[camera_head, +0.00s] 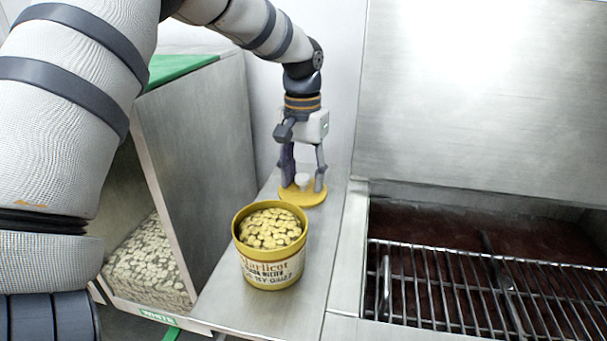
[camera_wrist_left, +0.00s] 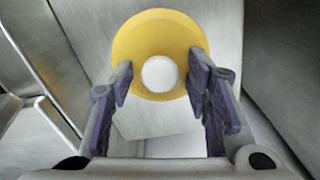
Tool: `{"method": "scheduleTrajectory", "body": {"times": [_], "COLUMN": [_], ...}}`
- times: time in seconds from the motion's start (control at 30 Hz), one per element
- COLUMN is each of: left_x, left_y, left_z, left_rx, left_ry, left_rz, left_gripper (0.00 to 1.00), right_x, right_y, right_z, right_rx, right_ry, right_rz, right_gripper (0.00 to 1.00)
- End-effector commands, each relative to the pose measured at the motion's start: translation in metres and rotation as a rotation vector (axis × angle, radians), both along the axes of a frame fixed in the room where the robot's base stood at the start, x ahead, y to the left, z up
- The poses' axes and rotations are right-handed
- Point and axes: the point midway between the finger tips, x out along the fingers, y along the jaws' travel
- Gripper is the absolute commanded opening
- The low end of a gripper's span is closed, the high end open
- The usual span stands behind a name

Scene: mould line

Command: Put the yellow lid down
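The yellow lid (camera_head: 303,197) with a white round knob (camera_head: 302,181) appears to lie flat on the metal counter behind the tub. In the left wrist view the lid (camera_wrist_left: 135,45) shows its knob (camera_wrist_left: 160,74) between the fingers, with a gap on each side. My left gripper (camera_head: 304,184) is open above the lid and points down. An open yellow tub (camera_head: 272,272) stands upright nearer on the counter, filled with pale yellow pieces. My right gripper is in neither view.
The metal counter (camera_head: 225,302) is narrow, with bare room around the tub. To its left is a bin (camera_head: 185,130) of pale pieces with a metal side wall. To its right is a wire rack (camera_head: 470,290) over a dark red-brown bed.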

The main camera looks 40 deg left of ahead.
Motion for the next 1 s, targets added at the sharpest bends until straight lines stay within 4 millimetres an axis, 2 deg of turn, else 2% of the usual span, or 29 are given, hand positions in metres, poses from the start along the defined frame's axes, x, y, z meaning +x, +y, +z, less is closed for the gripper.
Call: {"method": "scheduleTrajectory", "body": {"times": [0.07, 0.17, 0.4, 0.6, 0.73, 1.0], "left_x": [0.000, 0.001, 0.002, 0.002, 0.001, 0.001], "left_y": [0.000, 0.000, 0.002, 0.002, 0.002, 0.002], "left_z": [0.001, 0.015, 0.079, 0.115, 0.122, 0.122], "left_rx": [0.000, 0.002, 0.002, 0.001, 0.000, -0.001], "left_ry": [-0.001, -0.004, -0.005, 0.001, 0.003, 0.003], "left_rz": [0.000, 0.000, 0.000, 0.000, 0.000, 0.000], "left_gripper": [0.44, 0.44, 0.44, 0.44, 0.44, 0.44], "right_x": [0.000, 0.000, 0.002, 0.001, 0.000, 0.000], "right_y": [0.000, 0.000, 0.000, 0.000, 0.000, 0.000], "right_z": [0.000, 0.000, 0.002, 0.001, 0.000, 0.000], "right_rx": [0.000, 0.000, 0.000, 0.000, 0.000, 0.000], "right_ry": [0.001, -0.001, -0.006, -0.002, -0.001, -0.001], "right_rz": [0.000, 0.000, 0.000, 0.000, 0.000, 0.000], "right_gripper": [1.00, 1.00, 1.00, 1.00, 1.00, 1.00]}}
